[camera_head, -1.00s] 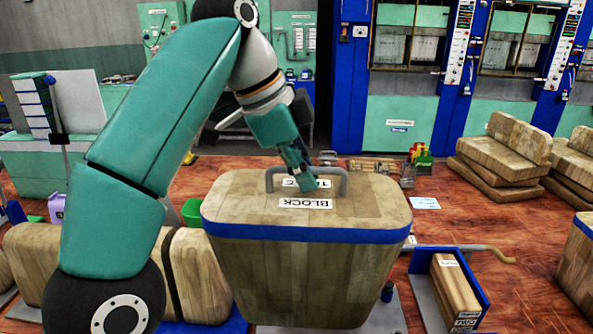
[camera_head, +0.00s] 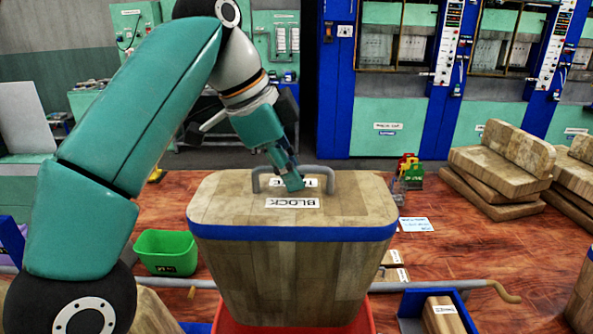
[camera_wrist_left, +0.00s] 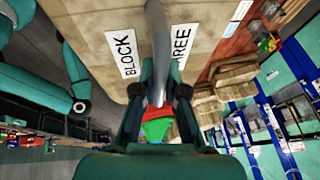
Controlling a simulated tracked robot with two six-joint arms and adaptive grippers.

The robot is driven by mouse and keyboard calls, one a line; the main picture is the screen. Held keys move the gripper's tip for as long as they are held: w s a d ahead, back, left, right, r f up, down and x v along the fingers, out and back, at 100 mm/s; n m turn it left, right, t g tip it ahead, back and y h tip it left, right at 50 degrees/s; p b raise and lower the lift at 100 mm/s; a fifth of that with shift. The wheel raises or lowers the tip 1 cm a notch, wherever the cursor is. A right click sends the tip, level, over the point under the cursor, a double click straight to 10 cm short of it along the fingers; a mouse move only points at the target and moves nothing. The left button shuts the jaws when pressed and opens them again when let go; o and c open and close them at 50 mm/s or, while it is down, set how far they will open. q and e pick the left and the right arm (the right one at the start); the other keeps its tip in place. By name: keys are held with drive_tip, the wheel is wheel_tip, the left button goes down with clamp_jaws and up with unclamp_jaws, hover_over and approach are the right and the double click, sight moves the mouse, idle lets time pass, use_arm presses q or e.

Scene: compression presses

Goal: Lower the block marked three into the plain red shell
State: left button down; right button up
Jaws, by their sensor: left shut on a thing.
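The large wooden block (camera_head: 300,265) has a blue band, a grey handle on top and labels. The block hangs upright. The red shell (camera_head: 368,322) shows at the bottom edge, around the block's lower end. Its plain sides are out of frame, and I cannot tell how deep the block sits.
A green bin (camera_head: 166,252) stands left of the block. A blue tray (camera_head: 407,318) with a wooden piece lies at lower right. A grey bar with a wooden grip (camera_head: 505,292) runs across behind the block. Stacked wooden slabs (camera_head: 498,165) are at right.

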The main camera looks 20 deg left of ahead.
use_arm(q)
drive_tip(key=shift+w+a+r, duration=0.1)
drive_tip(key=shift+w+a, duration=0.05)
drive_tip(key=shift+a, duration=0.05)
drive_tip(key=shift+d+f, duration=0.2)
drive_tip(key=shift+f, duration=1.15)
wheel_tip(320, 180, down, 19)
drive_tip(key=b, duration=1.4)
drive_tip(key=shift+f, duration=0.2)
drive_tip(key=shift+f+b, duration=1.5)
drive_tip(key=shift+f, duration=0.45)
use_arm(e)
wheel_tip(320, 180, down, 17)
drive_tip(key=shift+w+a, duration=0.2)
drive_tip(key=shift+w, duration=0.05)
use_arm(q)
drive_tip(key=shift+f+b, duration=0.3)
drive_tip(key=shift+f, duration=0.1)
use_arm(e)
drive_tip(key=shift+f, duration=0.25)
